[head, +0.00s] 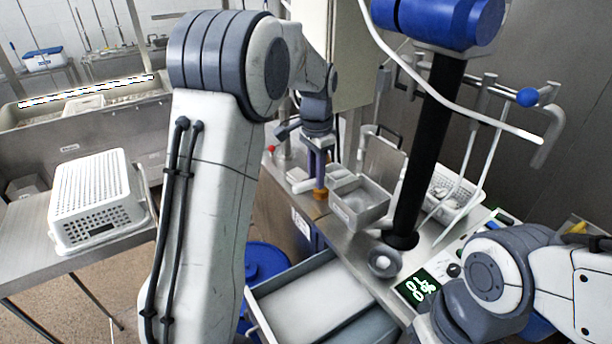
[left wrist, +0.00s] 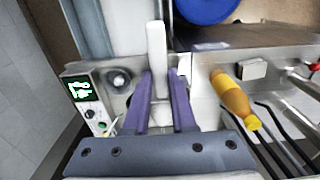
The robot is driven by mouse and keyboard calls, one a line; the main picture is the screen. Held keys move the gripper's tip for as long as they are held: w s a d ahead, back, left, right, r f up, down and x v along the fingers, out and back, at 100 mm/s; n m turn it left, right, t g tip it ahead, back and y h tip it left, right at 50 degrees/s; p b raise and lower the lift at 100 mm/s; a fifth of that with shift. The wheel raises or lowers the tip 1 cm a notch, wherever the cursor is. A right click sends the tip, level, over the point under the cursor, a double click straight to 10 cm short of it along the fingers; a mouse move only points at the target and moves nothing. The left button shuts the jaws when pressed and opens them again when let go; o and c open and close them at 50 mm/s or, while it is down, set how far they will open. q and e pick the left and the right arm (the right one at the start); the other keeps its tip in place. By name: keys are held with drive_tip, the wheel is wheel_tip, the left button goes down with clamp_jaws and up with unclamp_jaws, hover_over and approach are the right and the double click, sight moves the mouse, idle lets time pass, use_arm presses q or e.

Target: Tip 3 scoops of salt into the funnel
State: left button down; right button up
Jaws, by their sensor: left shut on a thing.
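My left gripper (head: 318,192) has purple fingers and hangs over the steel counter, seen beyond my arm. In the left wrist view the fingers (left wrist: 163,105) are shut on a white, narrow piece, probably the scoop (left wrist: 157,50), which sticks out towards the blue drum. Its load cannot be made out. The salt (head: 315,300) looks like a white, flat layer in the grey bin (head: 262,325) below the counter. A small round steel cup (head: 383,262), perhaps the funnel, sits by the counter's front edge with something white in it; it also shows in the left wrist view (left wrist: 117,80). My right gripper is out of view.
A lit display (head: 418,288) stands beside the cup. A steel tray (head: 360,205), a black column (head: 432,140) and a white perforated basket (head: 445,195) crowd the counter. An orange bottle (left wrist: 235,97) lies near my left fingers. Another white basket (head: 95,200) is on the left table.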

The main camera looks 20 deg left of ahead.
use_arm(q)
drive_tip(key=w, duration=0.1)
drive_tip(key=w+d, duration=0.1)
drive_tip(key=w+d+p, duration=0.1)
drive_tip(key=shift+w+d+f, duration=0.2)
drive_tip(key=shift+w+f, duration=0.05)
drive_tip(key=shift+f, duration=0.1)
drive_tip(key=p, duration=0.2)
drive_tip(key=r+p, duration=0.1)
drive_tip(key=p, duration=0.1)
drive_tip(key=shift+w+d+g+y, duration=0.1)
drive_tip(key=shift+w+g+y, duration=0.1)
drive_tip(key=shift+g+y, duration=0.15)
drive_tip(key=p, duration=0.2)
drive_tip(key=r+g+p, duration=0.1)
drive_tip(key=p, duration=0.2)
drive_tip(key=shift+w+d+y, duration=0.2)
drive_tip(key=shift+w+y, duration=0.05)
drive_tip(key=shift+w+d+r+g+y+p, duration=0.2)
drive_tip(key=shift+g+y+p, duration=0.3)
drive_tip(key=shift+p, duration=0.8)
drive_tip(key=shift+w, duration=0.1)
drive_tip(key=shift+w+d+r+g+y, duration=0.35)
drive_tip(key=shift+w+r+g, duration=0.25)
drive_tip(key=shift+g, duration=0.15)
drive_tip(key=shift+w+d+r+g+y, duration=0.1)
drive_tip(key=shift+r+g+y, duration=0.15)
drive_tip(key=shift+r+g, duration=0.1)
